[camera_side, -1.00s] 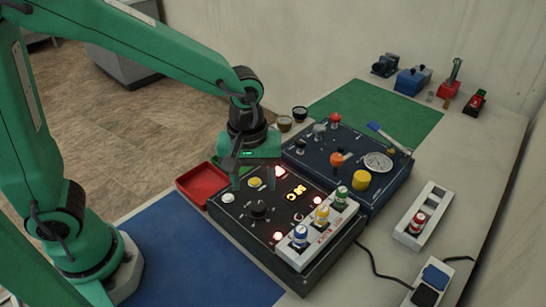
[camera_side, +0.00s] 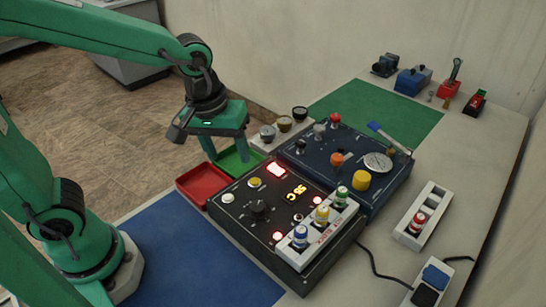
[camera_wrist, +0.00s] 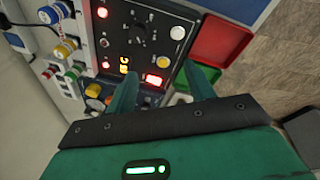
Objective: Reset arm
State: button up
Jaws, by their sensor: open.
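My gripper (camera_side: 228,155) is open and empty. In the side view it hangs above the red tray (camera_side: 190,190) and green tray (camera_side: 242,165), behind the black control panel (camera_side: 228,212). The panel has a black knob (camera_side: 258,209), a yellow button (camera_side: 255,183), lit red lamps and a glowing yellow display (camera_side: 297,191). In the wrist view the two green fingers (camera_wrist: 165,88) stand apart, with the panel (camera_wrist: 130,25) beyond them and the red tray (camera_wrist: 220,42) to the right.
A dark blue panel (camera_side: 325,170) with a gauge (camera_side: 378,162) stands behind the black one. A white rack (camera_side: 325,228) holds colour-banded connectors. A white holder (camera_side: 423,215) and a socket block (camera_side: 432,285) stand at right. Blue mat (camera_side: 200,250) and green mat (camera_side: 380,110) are largely clear.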

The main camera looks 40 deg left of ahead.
jog(key=s+a+r+m+t, duration=0.3)
jog(key=s+a+r+m, duration=0.2)
jog(key=s+a, duration=0.2)
jog(key=shift+s+a+r+m+t+y, duration=0.2)
jog(key=shift+a+r+m+t+y, duration=0.15)
jog(key=shift+a, duration=0.8)
